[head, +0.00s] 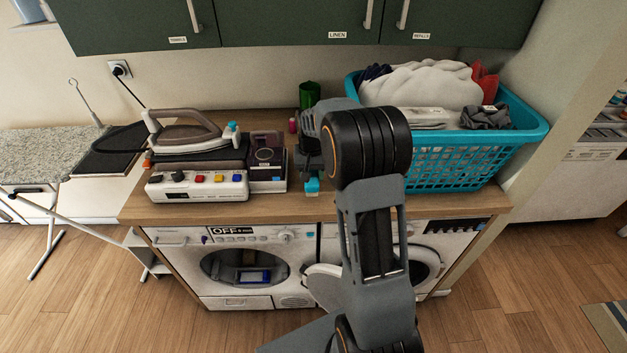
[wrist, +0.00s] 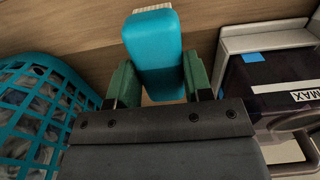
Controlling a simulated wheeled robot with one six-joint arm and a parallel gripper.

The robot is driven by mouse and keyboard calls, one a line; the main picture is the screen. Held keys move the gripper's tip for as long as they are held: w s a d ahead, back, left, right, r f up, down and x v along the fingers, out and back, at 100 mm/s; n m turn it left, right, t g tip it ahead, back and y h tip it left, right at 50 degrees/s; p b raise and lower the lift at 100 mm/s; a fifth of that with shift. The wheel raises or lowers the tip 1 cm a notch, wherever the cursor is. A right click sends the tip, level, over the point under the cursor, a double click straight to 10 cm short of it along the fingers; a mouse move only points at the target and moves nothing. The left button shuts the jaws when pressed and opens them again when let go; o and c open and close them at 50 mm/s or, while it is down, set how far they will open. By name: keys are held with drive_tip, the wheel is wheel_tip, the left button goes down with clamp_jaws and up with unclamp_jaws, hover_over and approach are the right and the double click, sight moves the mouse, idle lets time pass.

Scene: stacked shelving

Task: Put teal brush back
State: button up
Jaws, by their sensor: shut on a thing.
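The teal brush (wrist: 153,45) is between the green fingers of my gripper (wrist: 160,80) in the wrist view, with pale bristles showing at its far end. My gripper is shut on it. In the head view the brush shows as a small teal block (head: 312,185) below my gripper (head: 309,168), over the front part of the wooden countertop (head: 270,207). I cannot tell whether the brush touches the wood. My arm hides part of the counter behind it.
A teal laundry basket (head: 455,165) full of cloth stands right of my gripper. A steam iron (head: 185,132) on its station and a white control box (head: 197,186) stand to the left. A green cup (head: 310,95) is behind. The right washer door (head: 325,285) hangs open below.

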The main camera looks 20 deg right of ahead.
sight(314, 173)
drive_tip(key=shift+w+d+f, duration=0.15)
drive_tip(key=shift+d+f, duration=0.15)
drive_tip(key=shift+f, duration=0.1)
drive_tip(key=shift+w+d+f, duration=0.1)
drive_tip(key=shift+d+f, duration=0.1)
drive_tip(key=shift+f, duration=0.95)
drive_tip(key=shift+f+p, duration=0.3)
drive_tip(key=shift+f, duration=0.3)
drive_tip(key=o, duration=0.9)
drive_tip(key=shift+c, duration=0.2)
drive_tip(key=shift+r, duration=0.1)
